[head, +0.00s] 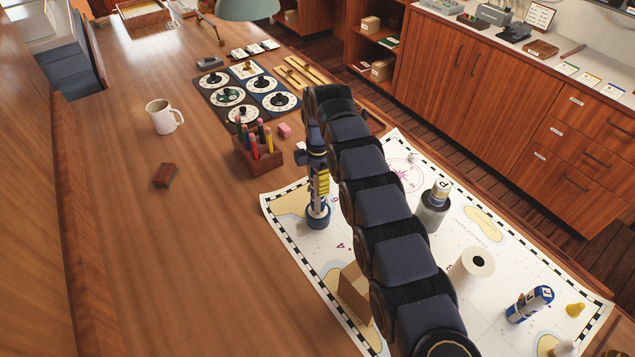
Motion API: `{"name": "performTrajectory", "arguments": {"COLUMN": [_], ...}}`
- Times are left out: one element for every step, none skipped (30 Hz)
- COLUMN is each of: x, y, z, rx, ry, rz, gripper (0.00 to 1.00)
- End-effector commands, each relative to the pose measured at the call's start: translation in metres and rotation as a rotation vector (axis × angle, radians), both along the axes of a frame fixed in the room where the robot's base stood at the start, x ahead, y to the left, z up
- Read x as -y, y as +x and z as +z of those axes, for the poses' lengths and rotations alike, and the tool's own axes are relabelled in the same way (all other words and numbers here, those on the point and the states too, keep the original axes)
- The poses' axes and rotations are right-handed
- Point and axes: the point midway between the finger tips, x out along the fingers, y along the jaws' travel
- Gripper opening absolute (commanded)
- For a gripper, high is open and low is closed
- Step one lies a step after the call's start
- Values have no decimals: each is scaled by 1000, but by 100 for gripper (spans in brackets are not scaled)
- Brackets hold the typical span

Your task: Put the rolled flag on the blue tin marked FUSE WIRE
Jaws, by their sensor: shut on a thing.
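My gripper (318,168) points down over the left part of the chart and is shut on a rolled flag (321,187) with blue, yellow and white bands. The flag is upright. Directly below it a short blue tin (317,221) stands on the chart; its lettering is too small to read. The flag's lower end is at the tin's top, and I cannot tell whether they touch. Another small banded roll (440,190) stands on a dark grey tin (431,217) to the right, beyond my arm.
The chart (478,222) also bears a white roll (474,267), a tilted or lying blue-and-white cylinder (530,304) and a yellow piece (575,310). A pencil box (260,160) is left of my gripper. A mug (160,116) stands farther left. The desk's front left is clear.

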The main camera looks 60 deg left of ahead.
Motion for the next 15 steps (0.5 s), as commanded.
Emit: {"name": "performTrajectory", "arguments": {"x": [-1, -1, -1, -1, -1, -1, -1, -1, -1, -1, -1, -1, -1, -1, -1], "y": [-1, -1, -1, 0, 0, 0, 0, 0, 0, 0, 0, 0, 0, 0, 0], "z": [-6, -9, -10, -11, -11, -10, -10, -10, -10, -10, -11, -12, -13, -14, -14], "rx": [0, 1, 2, 2, 2, 3, 2, 2, 2, 2, 2, 2, 2, 2, 2], "ry": [0, 2, 3, 4, 4, 4, 5, 5, 5, 5, 4, 4, 4, 4, 4], "rz": [2, 2, 1, 1, 1, 1, 1, 1, 1, 1, 1, 1, 1, 1, 1], "gripper": [6, 6, 6, 6, 6, 6, 6, 6, 6, 6, 6, 6, 6, 6, 52]}}
